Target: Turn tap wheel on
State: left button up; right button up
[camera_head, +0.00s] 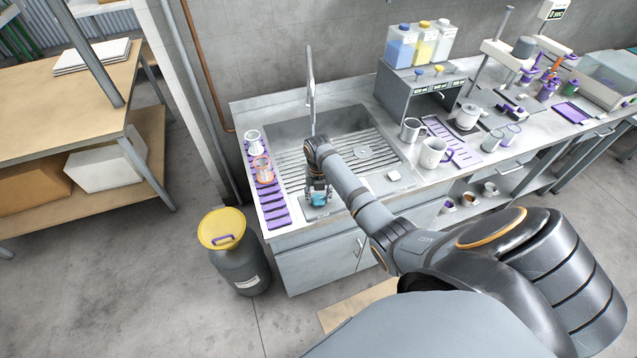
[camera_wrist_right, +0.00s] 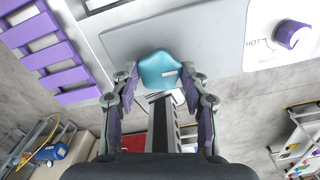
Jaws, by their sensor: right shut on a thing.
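The teal tap wheel (camera_wrist_right: 160,68) has a rounded, lobed shape and a pale mark; it sits at the front edge of the sink counter. In the head view the teal wheel (camera_head: 319,201) shows just under my right gripper (camera_head: 318,191). In the right wrist view my right gripper (camera_wrist_right: 160,92) has one finger on each side of the wheel and is shut on it. The tall tap (camera_head: 310,90) stands behind the sink basin (camera_head: 290,130). My left gripper is not in view.
A purple knob (camera_wrist_right: 292,35) marked HOT lies right of the wheel in the wrist view. A purple slatted rack (camera_head: 274,213) with cups is left of the sink. White mugs (camera_head: 433,153) stand to the right. A yellow-lidded bin (camera_head: 222,228) is on the floor.

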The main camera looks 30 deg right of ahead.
aim_at(319, 199)
jog(key=shift+n, duration=0.3)
jog(key=o, duration=1.1)
jog(key=shift+o, duration=0.2)
jog(key=shift+r, duration=0.3)
notch_tip(319, 199, up, 11)
jog(key=shift+r, duration=0.2)
